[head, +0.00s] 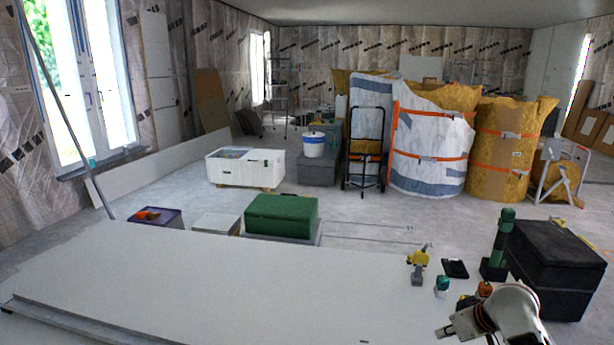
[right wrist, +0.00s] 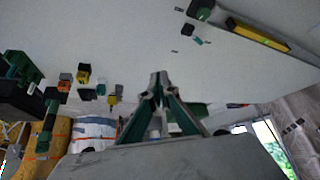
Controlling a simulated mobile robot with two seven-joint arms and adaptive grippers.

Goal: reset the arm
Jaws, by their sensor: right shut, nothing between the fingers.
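My right arm comes in at the lower right of the head view, over the near right part of the large white panel (head: 250,285). My right gripper (right wrist: 158,80) shows best in the right wrist view, where its two green-sided fingers meet at the tips with nothing between them. In the head view, the end of this arm is partly cut off by the lower frame edge. The panel fills the upper part of the right wrist view (right wrist: 110,35), which is seen upside down. My left gripper is not in view.
A yellow tool (head: 418,262), a black flat item (head: 455,268) and a teal-capped item (head: 442,284) are near the panel's right end. A black box (head: 555,265) stands right of them. A yellow level (right wrist: 258,36) lies on the panel. Open floor lies beyond the green box (head: 282,215).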

